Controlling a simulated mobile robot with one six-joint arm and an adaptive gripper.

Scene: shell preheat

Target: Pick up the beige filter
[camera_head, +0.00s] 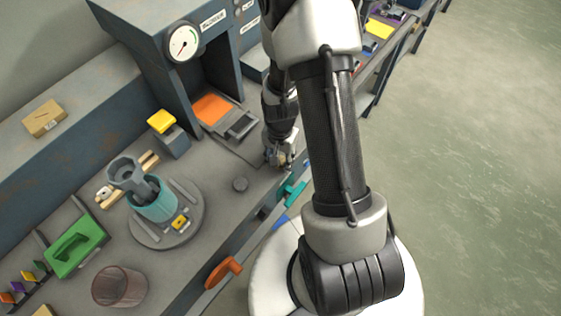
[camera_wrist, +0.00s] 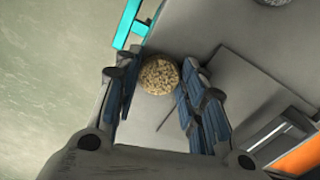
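The beige filter (camera_wrist: 160,74) is a round, speckled disc. In the wrist view it lies on the grey bench top between the fingertips of my gripper (camera_wrist: 163,88). The fingers stand apart on either side of it, with small gaps showing, so the gripper looks open around it. How high the fingertips are above the bench is hard to tell.
A dark grey disc (camera_head: 240,184) lies left of my gripper. Behind stands a press with a gauge (camera_head: 183,43) and an orange plate (camera_head: 212,108). A teal handle (camera_head: 293,193) sits at the bench edge. A teal pot (camera_head: 152,203) stands on a round base further left.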

